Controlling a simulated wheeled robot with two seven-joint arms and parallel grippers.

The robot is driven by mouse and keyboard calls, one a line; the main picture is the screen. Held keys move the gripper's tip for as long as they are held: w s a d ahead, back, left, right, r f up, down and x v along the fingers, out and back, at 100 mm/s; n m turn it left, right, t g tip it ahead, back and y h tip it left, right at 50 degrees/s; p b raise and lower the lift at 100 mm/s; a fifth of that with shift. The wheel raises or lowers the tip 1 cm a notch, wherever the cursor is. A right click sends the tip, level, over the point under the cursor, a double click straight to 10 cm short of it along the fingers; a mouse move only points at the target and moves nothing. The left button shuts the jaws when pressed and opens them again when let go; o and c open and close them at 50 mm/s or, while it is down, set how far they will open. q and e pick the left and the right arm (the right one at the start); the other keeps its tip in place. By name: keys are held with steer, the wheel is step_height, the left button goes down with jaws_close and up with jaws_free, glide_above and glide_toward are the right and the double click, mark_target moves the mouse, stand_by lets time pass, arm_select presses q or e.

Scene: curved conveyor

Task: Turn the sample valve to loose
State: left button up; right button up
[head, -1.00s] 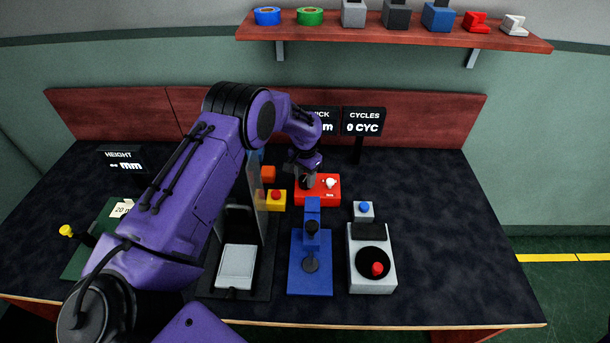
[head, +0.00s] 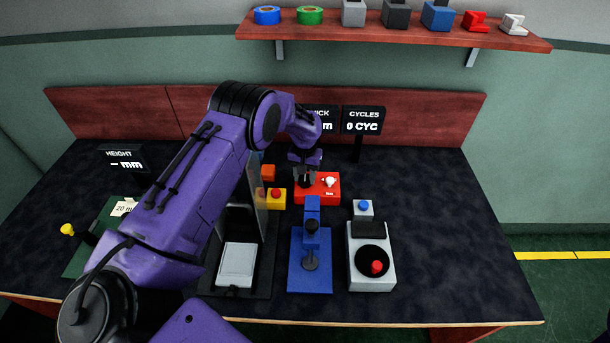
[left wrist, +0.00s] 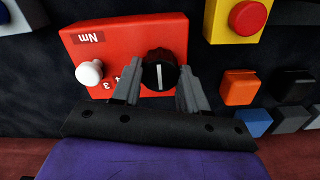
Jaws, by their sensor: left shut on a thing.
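A red box (head: 330,188) marked "Nm" sits at the back middle of the bench; it also shows in the left wrist view (left wrist: 110,45). It carries a black round knob (left wrist: 160,70) with a white line, upright in that view, and a white knob (left wrist: 89,72). Some digits show between the knobs. My left gripper (left wrist: 159,88) is shut on the black knob, a finger on each side. In the head view the gripper (head: 305,176) partly hides the knob. I see no label reading "sample valve" or "loose". My right gripper is not in view.
A yellow box with a red button (head: 276,198) and an orange block (head: 267,172) stand close left of the red box. A blue stand (head: 310,270) and a grey device with a red-knobbed dial (head: 372,275) are in front. The bench's right side is clear.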

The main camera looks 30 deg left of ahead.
mark_target(305, 178)
arm_select(q)
steer(key=o, duration=1.1)
steer(key=shift+c, duration=0.2)
step_height(305, 178, up, 10)
steer(key=b, duration=0.2)
steer(key=shift+r, duration=0.25)
steer(key=shift+f, duration=0.1)
step_height(305, 178, down, 10)
steer(key=shift+f+p, duration=0.1)
steer(key=shift+p, duration=1)
steer(key=shift+m, duration=0.3)
